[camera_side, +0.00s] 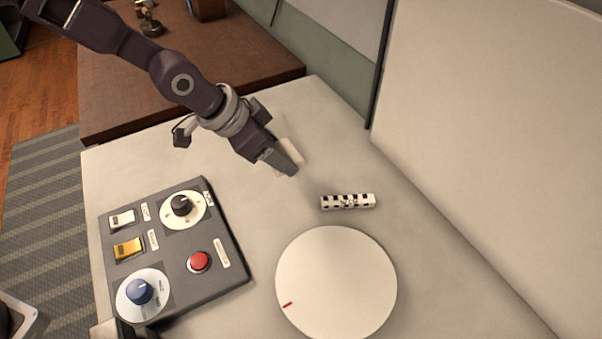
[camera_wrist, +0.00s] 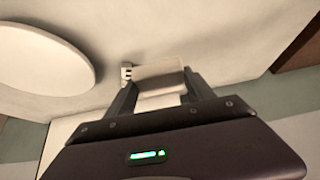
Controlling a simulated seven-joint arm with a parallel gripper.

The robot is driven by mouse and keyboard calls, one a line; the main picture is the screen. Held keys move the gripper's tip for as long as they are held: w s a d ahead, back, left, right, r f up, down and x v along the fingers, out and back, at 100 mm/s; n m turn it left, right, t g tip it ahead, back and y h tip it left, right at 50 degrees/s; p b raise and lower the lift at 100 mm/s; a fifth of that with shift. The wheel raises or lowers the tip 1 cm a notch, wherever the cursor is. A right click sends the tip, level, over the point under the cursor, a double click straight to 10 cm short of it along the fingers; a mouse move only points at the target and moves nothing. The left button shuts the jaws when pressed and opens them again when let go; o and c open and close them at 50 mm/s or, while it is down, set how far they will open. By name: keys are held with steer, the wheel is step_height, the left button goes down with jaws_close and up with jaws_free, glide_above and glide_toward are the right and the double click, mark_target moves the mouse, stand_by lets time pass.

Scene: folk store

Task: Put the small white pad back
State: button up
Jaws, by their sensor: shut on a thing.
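A small white pad (camera_side: 291,152) is held between the fingers of my gripper (camera_side: 285,166), near the back of the pale table. In the wrist view the pad (camera_wrist: 160,76) sits between the two fingers of my gripper (camera_wrist: 160,92), which is shut on it. Part of the pad is hidden by the fingers in the side view. I cannot tell whether the pad touches the table.
A black-and-white patterned block (camera_side: 348,202) lies right of my gripper. A round white disc (camera_side: 336,284) with a red mark is in front of it. A dark control panel (camera_side: 222,255) with knobs, switches and a red button lies at left. A wall (camera_side: 480,130) bounds the right.

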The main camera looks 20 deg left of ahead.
steer(key=r, duration=0.1)
glide_above(315, 167)
steer(key=s+a, duration=0.2)
steer(key=f, duration=0.9)
steer(key=shift+w+d+f, duration=0.25)
steer(key=shift+d, duration=0.05)
steer(key=shift+f, duration=0.1)
steer(key=o, duration=1.3)
steer(key=shift+r, duration=0.2)
steer(key=v, duration=1.2)
